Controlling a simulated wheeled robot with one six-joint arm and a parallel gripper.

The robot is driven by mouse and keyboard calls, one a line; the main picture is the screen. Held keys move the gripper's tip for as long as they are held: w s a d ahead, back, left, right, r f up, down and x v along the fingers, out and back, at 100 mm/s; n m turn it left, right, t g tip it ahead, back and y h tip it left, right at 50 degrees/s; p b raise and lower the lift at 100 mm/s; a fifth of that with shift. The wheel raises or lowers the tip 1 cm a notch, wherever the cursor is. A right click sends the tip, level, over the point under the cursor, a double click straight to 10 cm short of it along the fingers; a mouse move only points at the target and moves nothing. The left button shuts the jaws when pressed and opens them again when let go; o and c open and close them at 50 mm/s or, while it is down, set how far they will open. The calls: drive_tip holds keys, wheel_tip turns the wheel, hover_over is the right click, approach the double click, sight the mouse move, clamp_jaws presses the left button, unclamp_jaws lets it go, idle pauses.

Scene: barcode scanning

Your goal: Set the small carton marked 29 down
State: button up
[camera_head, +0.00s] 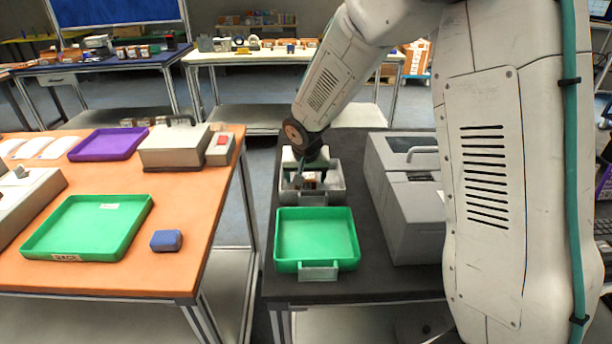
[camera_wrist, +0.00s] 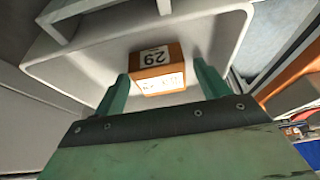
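The small carton (camera_wrist: 157,68), orange-brown with a white label marked 29, is in the grey tray (camera_wrist: 215,30) in the wrist view. The label reads upside down there. My gripper (camera_wrist: 163,78) has its two green fingers apart, one on each side of the carton. A gap shows at the right finger; at the left finger I cannot tell whether they touch. In the head view my gripper (camera_head: 307,177) reaches down into the grey tray (camera_head: 338,190), and the carton is mostly hidden there.
A green tray (camera_head: 317,238) sits in front of the grey tray on the dark table. A grey machine (camera_head: 408,205) stands close on the right. The orange table on the left holds a green tray (camera_head: 88,228), a purple tray (camera_head: 108,144) and a blue block (camera_head: 166,240).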

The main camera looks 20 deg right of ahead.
drive_tip(key=shift+r, duration=0.1)
drive_tip(key=v, duration=1.2)
drive_tip(key=s+d+r+n+g, duration=0.1)
drive_tip(key=s+d+r, duration=0.1)
drive_tip(key=s, duration=1.4)
drive_tip(key=s+d+r+n+g+y, duration=0.1)
drive_tip(key=s+r, duration=0.3)
drive_tip(key=s, duration=1.3)
drive_tip(key=shift+d+r+n+g, duration=0.25)
drive_tip(key=shift+d+n+g, duration=0.35)
drive_tip(key=shift+d+n, duration=0.2)
